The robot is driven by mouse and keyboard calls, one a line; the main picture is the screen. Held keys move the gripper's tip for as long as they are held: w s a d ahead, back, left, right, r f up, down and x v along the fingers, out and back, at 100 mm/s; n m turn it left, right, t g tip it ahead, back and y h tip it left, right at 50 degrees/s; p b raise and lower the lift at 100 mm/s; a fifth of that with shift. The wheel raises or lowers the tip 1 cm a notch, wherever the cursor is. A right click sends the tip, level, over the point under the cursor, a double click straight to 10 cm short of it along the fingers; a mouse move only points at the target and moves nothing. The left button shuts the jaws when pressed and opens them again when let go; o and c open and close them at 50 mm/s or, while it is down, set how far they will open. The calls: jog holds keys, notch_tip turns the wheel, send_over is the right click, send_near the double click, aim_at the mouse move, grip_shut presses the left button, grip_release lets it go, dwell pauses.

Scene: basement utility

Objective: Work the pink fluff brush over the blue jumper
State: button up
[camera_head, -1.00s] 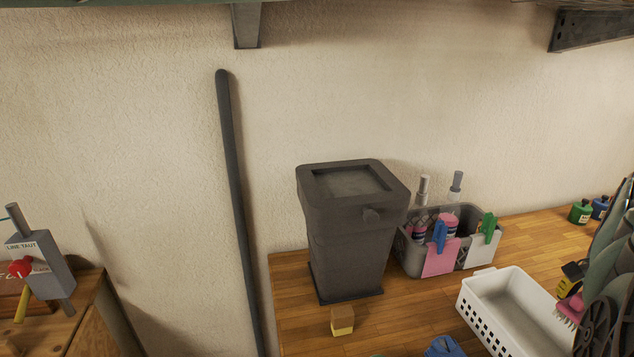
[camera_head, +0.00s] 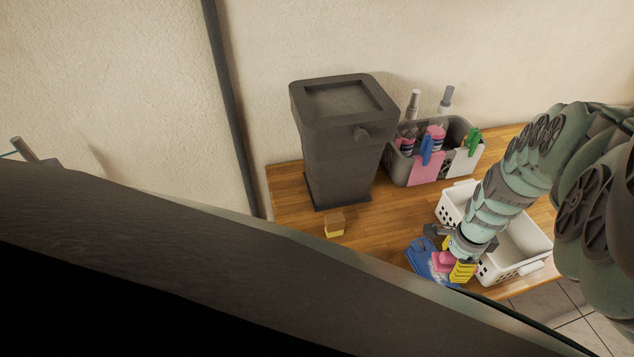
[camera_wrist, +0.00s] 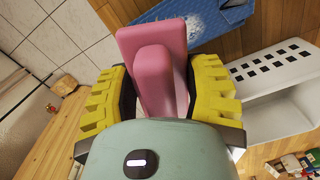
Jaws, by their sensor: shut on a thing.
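The blue jumper (camera_head: 422,257) lies folded near the front edge of the wooden bench. It carries a whitish fluffy patch, which also shows on the jumper in the wrist view (camera_wrist: 235,14). My gripper (camera_head: 454,257) has yellow ribbed fingers and is shut on the pink fluff brush (camera_head: 441,262). In the wrist view the brush (camera_wrist: 155,60) stands between both fingers and points toward the jumper. The brush is over the jumper in the head view. Its bristles are hidden, so I cannot tell whether they touch the cloth.
A white perforated basket (camera_head: 523,268) stands just right of the jumper, partly behind my arm. A dark grey bin (camera_head: 340,150) and a grey caddy (camera_head: 402,168) with bottles stand behind. A small brown-and-yellow block (camera_head: 334,226) lies left of the jumper. Bench between block and jumper is clear.

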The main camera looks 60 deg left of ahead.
aim_at(442, 279)
dwell(0.3)
notch_tip(442, 279, down, 4)
jog(key=b, duration=0.3)
jog(key=shift+a+r, duration=0.15)
jog(key=shift+f, duration=0.35)
jog(key=shift+f+b, duration=0.8)
jog(key=shift+b, duration=0.05)
dwell(0.5)
jog(key=shift+w, duration=0.1)
dwell(0.8)
